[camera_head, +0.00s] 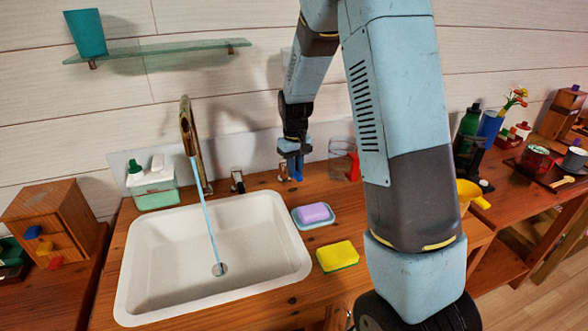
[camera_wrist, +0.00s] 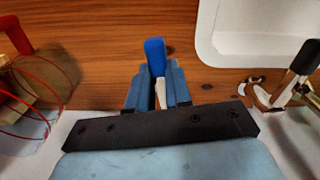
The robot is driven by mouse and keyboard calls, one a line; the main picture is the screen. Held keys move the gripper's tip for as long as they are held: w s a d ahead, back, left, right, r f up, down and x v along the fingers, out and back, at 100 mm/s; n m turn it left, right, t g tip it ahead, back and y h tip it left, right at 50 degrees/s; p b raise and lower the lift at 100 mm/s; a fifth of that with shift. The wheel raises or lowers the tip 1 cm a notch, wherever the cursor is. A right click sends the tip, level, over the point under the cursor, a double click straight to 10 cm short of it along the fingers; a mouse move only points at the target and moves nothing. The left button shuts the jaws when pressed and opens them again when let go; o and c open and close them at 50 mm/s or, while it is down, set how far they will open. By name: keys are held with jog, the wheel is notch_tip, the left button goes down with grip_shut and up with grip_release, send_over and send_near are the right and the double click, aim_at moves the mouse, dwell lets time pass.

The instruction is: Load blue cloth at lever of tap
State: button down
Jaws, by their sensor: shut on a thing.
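The brass tap (camera_head: 187,135) stands behind the white sink, and a stream of water (camera_head: 205,210) runs from it to the drain. A lever with a black grip and shiny metal stem (camera_head: 238,181) stands right of the tap; it also shows in the wrist view (camera_wrist: 300,75). My gripper (camera_head: 293,150) points down right of that lever. In the wrist view my gripper (camera_wrist: 158,92) is shut on a blue-ended lever (camera_wrist: 155,56) with a pale stem. Its lower part is hidden by the fingers. I see no blue cloth.
The sink (camera_head: 135,265) fills the left of the wooden counter. A purple soap on a dish (camera_head: 314,213) and a yellow sponge (camera_head: 338,256) lie at its right. A red-handled wire item (camera_wrist: 40,95) stands near my gripper. A soap dispenser box (camera_head: 153,185) is behind left.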

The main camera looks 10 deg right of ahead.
jog(key=c, duration=1)
grip_release()
jog(key=shift+c, duration=0.2)
notch_tip(320, 180, up, 14)
jog(key=shift+f, duration=0.15)
